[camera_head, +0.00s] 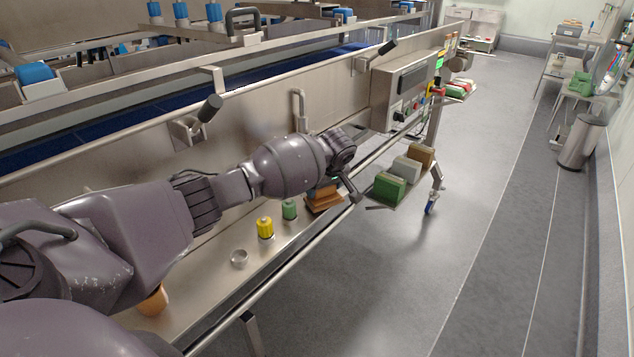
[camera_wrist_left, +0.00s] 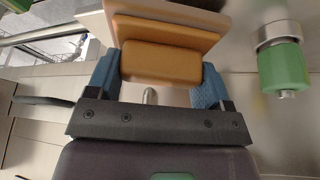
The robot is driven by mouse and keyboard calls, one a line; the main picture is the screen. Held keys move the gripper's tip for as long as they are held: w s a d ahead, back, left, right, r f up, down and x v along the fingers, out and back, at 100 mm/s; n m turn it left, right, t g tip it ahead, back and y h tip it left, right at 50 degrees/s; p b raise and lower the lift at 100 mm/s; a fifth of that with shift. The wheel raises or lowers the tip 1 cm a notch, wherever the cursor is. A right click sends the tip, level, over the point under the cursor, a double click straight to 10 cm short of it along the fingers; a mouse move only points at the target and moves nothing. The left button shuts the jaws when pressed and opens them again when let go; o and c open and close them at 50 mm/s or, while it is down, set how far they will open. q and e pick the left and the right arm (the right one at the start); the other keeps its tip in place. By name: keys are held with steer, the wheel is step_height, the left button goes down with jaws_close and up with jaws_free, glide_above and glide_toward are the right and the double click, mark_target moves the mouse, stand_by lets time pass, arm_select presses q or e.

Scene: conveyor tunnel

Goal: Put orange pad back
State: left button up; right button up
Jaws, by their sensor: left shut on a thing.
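My left gripper (camera_head: 340,182) reaches over the steel shelf beside the conveyor. In the left wrist view its two blue fingers (camera_wrist_left: 155,82) are shut on the orange pad (camera_wrist_left: 160,64), one on each side. The pad lies against wider orange-brown layers (camera_wrist_left: 168,28). In the head view the orange-brown block (camera_head: 323,202) shows just below the gripper, at the shelf's far end, partly hidden by the wrist. I cannot tell whether it touches the shelf. My right gripper is not in view.
Green (camera_head: 390,187), white (camera_head: 405,169) and brown (camera_head: 421,155) blocks sit beyond. A control box (camera_head: 405,92) stands above.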

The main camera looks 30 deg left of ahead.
arm_select(q)
steer(key=shift+w+a, duration=0.1)
steer(key=shift+a, duration=0.05)
steer(key=shift+w+a, duration=0.15)
steer(key=shift+a, duration=0.15)
steer(key=shift+w+a+b, duration=0.25)
steer(key=shift+w+a, duration=0.05)
steer(key=shift+a, duration=0.25)
steer(key=shift+w+a+b, duration=0.25)
steer(key=shift+a, duration=0.3)
steer(key=shift+w+a+f, duration=0.1)
steer(key=shift+a+f, duration=0.15)
steer(key=shift+a, duration=0.05)
steer(key=shift+f, duration=0.1)
steer(key=shift+d, duration=0.1)
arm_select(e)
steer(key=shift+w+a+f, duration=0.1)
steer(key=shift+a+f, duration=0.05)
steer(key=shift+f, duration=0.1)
arm_select(q)
steer(key=o, duration=1)
